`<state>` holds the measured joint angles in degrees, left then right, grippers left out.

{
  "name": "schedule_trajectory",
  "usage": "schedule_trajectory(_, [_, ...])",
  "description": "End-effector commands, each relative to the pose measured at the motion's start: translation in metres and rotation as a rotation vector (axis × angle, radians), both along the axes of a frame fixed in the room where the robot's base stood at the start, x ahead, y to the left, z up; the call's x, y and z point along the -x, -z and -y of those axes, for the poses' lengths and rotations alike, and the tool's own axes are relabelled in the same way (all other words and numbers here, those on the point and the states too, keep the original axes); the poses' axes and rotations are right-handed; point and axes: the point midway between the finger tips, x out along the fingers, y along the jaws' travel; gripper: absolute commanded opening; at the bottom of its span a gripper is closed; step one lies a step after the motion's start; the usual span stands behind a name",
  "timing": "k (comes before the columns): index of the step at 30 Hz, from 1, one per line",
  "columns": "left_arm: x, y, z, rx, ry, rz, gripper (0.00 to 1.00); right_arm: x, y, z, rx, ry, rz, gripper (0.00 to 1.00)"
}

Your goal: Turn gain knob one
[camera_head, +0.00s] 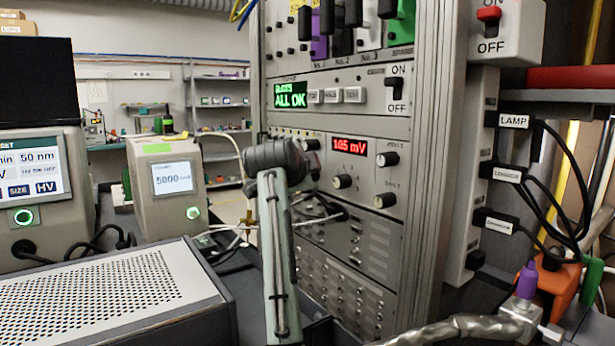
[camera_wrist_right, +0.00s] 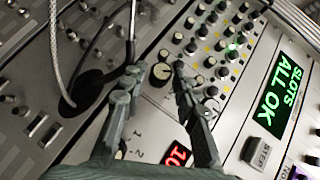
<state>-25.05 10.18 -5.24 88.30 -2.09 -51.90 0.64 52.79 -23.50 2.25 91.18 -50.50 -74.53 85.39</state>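My right gripper (camera_head: 300,165) is at the front of the rack in the head view, left of the red 105 mV display (camera_head: 350,146). In the right wrist view my right gripper (camera_wrist_right: 158,70) has its two fingers apart. A round knob with a light face (camera_wrist_right: 160,74) shows between the fingertips; I cannot tell whether they touch it. Small panel numbers 1 and 2 show below it, but no gain label is legible. In the head view the gripper hides part of this panel. Other dark knobs (camera_head: 387,159) sit right of the display. My left gripper is not in view.
The ALL OK screen (camera_head: 291,95) and its push buttons are above the panel. More small knobs (camera_wrist_right: 191,47) lie close to the fingers. A cable (camera_wrist_right: 92,82) runs beside the left finger. A perforated metal box (camera_head: 110,295) stands at front left.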

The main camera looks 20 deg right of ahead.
Motion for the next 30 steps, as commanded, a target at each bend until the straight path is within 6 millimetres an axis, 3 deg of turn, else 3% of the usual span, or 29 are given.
schedule_trajectory(7, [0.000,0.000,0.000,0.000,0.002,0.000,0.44,0.016,-0.007,-0.009,0.000,-0.001,0.003,0.30])
schedule_trajectory(21, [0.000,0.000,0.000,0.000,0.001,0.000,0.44,0.090,-0.035,-0.049,0.001,-0.001,0.002,0.30])
schedule_trajectory(30, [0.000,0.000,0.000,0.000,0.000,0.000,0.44,0.101,-0.038,-0.054,0.000,0.000,-0.001,0.30])
